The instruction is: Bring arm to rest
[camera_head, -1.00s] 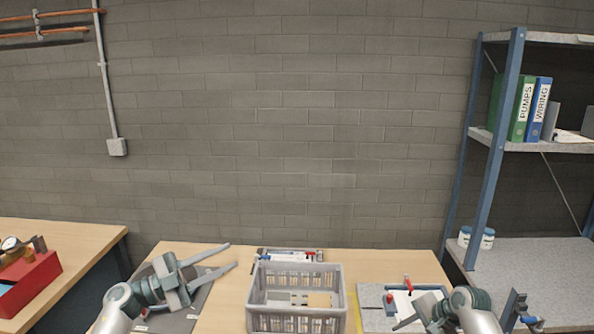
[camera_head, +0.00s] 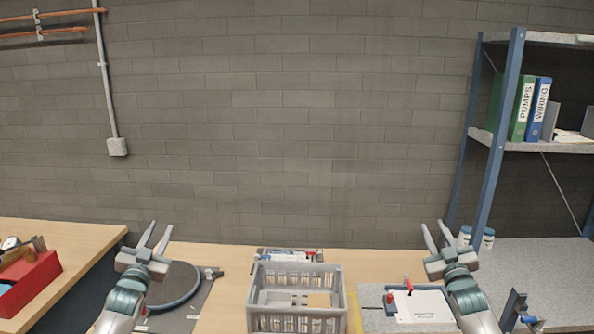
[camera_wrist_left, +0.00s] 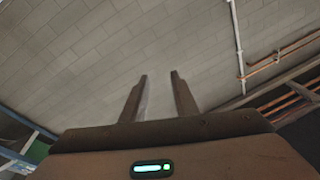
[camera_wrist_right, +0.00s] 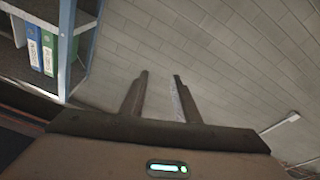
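My left gripper (camera_head: 156,236) is raised above the left part of the workbench, fingers pointing up and away. Its fingers stand apart with nothing between them, as the left wrist view (camera_wrist_left: 159,78) also shows. My right gripper (camera_head: 437,236) is raised above the right part of the bench in a mirrored pose. Its fingers are apart and empty in the right wrist view (camera_wrist_right: 161,78) too. Both wrist views look at the wall, and neither gripper touches anything.
A grey crate (camera_head: 297,312) with parts inside stands mid-bench. A dark round disc (camera_head: 172,286) lies on a mat at left. A white card (camera_head: 421,306) with red clamps lies at right. A blue-post shelf (camera_head: 497,150) stands at right, a red box (camera_head: 32,283) on the left table.

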